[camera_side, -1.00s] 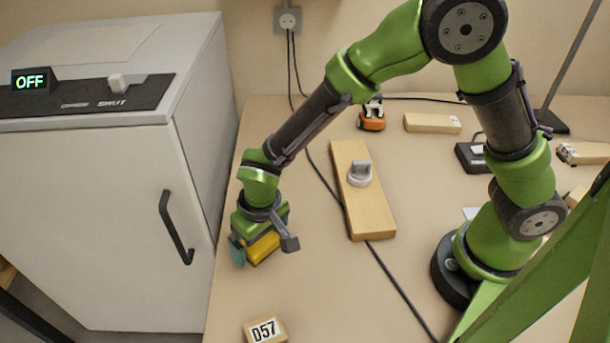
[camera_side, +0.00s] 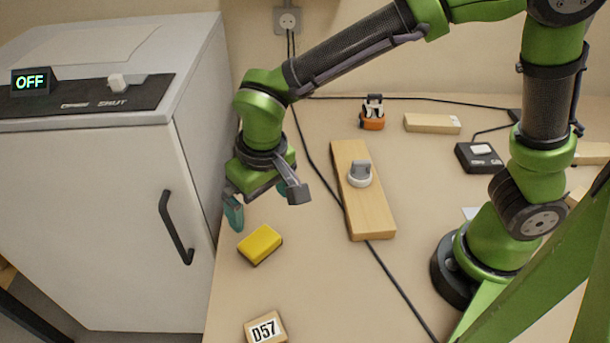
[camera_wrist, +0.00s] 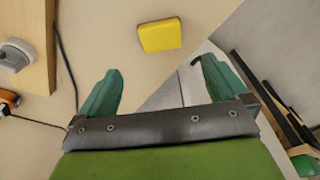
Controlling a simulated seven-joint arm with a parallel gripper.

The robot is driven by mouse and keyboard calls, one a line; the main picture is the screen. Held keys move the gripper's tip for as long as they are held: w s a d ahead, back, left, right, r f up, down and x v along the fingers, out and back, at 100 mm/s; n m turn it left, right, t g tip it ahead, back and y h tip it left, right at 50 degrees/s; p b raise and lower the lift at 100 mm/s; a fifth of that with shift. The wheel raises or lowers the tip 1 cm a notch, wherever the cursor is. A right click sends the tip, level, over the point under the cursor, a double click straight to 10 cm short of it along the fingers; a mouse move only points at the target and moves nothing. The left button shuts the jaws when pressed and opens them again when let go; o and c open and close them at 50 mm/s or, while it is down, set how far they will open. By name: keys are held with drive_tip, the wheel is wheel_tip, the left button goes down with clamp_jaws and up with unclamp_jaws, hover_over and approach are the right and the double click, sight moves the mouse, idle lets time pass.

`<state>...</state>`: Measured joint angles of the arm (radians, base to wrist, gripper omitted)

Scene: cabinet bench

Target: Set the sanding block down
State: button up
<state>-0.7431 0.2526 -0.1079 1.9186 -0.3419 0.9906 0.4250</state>
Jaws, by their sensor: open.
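The yellow sanding block (camera_side: 260,244) lies flat on the bench near its left edge, a little right of the cabinet door. It also shows in the wrist view (camera_wrist: 160,35), beyond my fingertips and between their lines. My gripper (camera_side: 236,212) is above the block and slightly behind it in the side view, apart from it. In the wrist view its two teal fingers (camera_wrist: 160,80) stand wide apart with nothing between them. Nothing hides the block in either view.
A grey cabinet (camera_side: 100,220) with a dark handle and an OFF display stands at the left. A wooden board (camera_side: 370,215) with a grey knob lies right of the block, a cable passing by it. A D57 block (camera_side: 265,328) lies in front. Bare bench surrounds the sanding block.

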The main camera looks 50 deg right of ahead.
drive_tip(key=s+d+r+m+t, duration=0.1)
drive_tip(key=s+d+r, duration=0.2)
drive_tip(key=d, duration=0.3)
drive_tip(key=s+d+r+m+t+y, duration=0.1)
drive_tip(key=s+d+r+t, duration=0.1)
drive_tip(key=d, duration=0.5)
drive_tip(key=s+d+r+m+t+y, duration=0.1)
drive_tip(key=s+d+r+m+t, duration=0.1)
drive_tip(key=s+d+r, duration=0.2)
wheel_tip(320, 180, up, 2)
drive_tip(key=shift+s+d+r, duration=0.2)
drive_tip(key=shift+s+d, duration=0.05)
drive_tip(key=shift+d, duration=1)
